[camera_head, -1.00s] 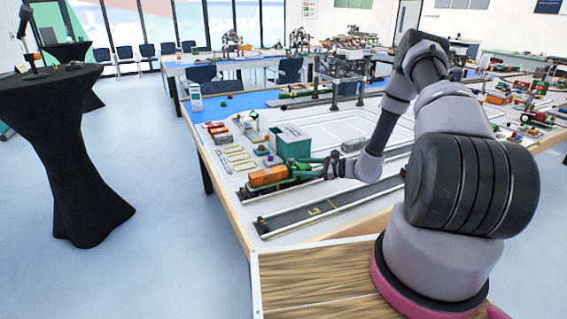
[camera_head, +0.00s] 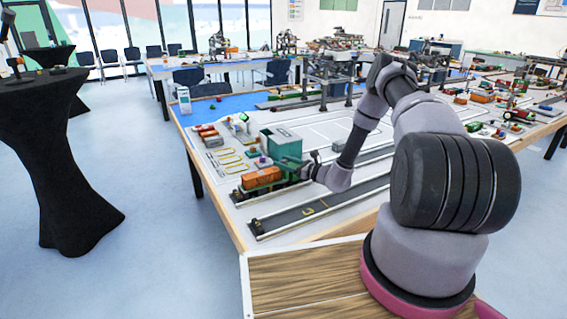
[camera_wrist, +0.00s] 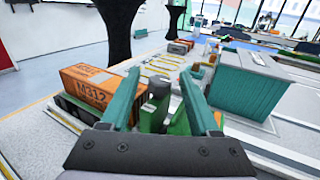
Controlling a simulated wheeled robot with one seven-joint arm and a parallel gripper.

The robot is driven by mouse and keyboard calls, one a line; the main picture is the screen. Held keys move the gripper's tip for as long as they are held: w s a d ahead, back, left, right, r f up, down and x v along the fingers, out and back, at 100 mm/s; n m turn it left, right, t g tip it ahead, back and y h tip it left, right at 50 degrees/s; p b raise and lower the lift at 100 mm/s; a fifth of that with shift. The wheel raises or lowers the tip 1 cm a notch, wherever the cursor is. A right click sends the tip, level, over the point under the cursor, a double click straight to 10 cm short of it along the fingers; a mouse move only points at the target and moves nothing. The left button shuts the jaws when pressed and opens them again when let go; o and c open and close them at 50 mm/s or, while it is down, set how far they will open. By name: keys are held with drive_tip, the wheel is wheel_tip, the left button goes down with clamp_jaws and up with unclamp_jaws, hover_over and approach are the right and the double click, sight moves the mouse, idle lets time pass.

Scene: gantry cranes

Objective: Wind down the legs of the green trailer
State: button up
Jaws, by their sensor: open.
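The green trailer (camera_head: 273,186) stands near the left end of the model table, carrying an orange container (camera_head: 262,176) on its left part. In the wrist view the orange container (camera_wrist: 90,90), marked M312, lies to the left of my gripper (camera_wrist: 160,95). The two teal fingers are apart. Between and behind them are a green part (camera_wrist: 180,122) and a dark round part (camera_wrist: 158,90). I cannot tell whether the fingers touch anything. The trailer's legs are not clearly visible. In the head view my gripper (camera_head: 312,164) is at the trailer's right end.
A teal box-shaped building (camera_head: 283,147) stands just behind the trailer and on the right in the wrist view (camera_wrist: 245,88). Dark track strips (camera_head: 320,207) run in front. A black draped table (camera_head: 70,160) stands apart at left.

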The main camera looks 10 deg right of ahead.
drive_tip(key=shift+w+a, duration=0.2)
clamp_jaws()
